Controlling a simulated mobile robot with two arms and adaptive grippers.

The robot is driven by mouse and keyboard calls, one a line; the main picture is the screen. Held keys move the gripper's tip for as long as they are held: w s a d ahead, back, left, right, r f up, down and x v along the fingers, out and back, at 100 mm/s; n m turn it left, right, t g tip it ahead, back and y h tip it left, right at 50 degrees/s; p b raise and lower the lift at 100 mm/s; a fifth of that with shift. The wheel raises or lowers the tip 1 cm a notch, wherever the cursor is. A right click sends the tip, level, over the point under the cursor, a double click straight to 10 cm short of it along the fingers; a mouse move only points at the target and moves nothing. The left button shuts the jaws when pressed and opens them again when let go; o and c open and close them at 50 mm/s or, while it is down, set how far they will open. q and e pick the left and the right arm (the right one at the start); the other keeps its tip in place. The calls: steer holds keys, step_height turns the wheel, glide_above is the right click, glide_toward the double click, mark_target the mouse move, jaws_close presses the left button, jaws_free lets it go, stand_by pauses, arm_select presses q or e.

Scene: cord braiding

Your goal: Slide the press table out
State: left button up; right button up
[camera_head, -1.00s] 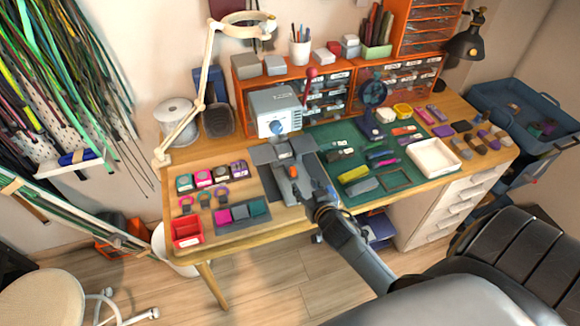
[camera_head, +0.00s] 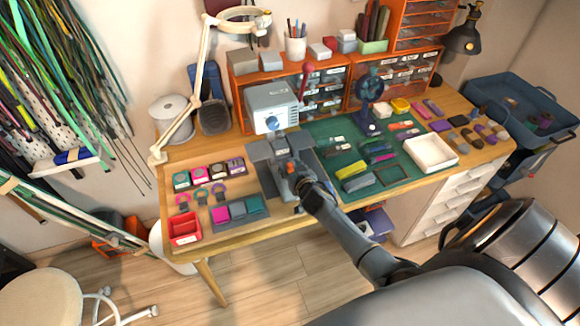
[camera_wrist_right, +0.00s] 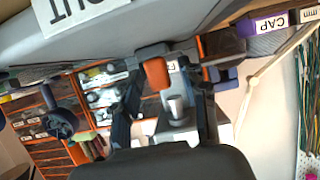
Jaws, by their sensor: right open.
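The grey press (camera_head: 272,107) with a blue knob stands at the back of the wooden bench. The flat grey press table (camera_head: 259,152) lies low in front of it. My right gripper (camera_head: 289,168) is over the front of the press table, with a small orange part close to its fingers. In the right wrist view, the dark fingers of my right gripper (camera_wrist_right: 166,108) are spread apart, with the orange part (camera_wrist_right: 157,73) between them in the picture. I cannot tell if they touch it. A grey surface with a white label (camera_wrist_right: 80,14) fills the top there. My left gripper is not seen.
Colour pots and a red bin (camera_head: 185,227) stand left of the press. A green mat (camera_head: 335,130) with tools, a blue fan (camera_head: 369,105) and a white tray (camera_head: 431,153) lie to the right. Orange drawer units line the back. Floor in front is clear.

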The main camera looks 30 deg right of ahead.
steer(key=shift+w+f, duration=0.1)
steer(key=shift+w, duration=0.2)
jaws_close()
steer(key=shift+s+a, duration=0.1)
steer(key=shift+s, duration=0.3)
steer(key=s+a+p, duration=0.1)
steer(key=s, duration=0.3)
steer(key=s+a+p, duration=0.1)
steer(key=s, duration=0.2)
steer(key=s+p, duration=0.1)
steer(key=s, duration=0.3)
steer(key=shift+s+a, duration=0.35)
steer(key=shift+a, duration=0.05)
steer(key=shift+s, duration=0.25)
steer(key=shift+f, duration=0.1)
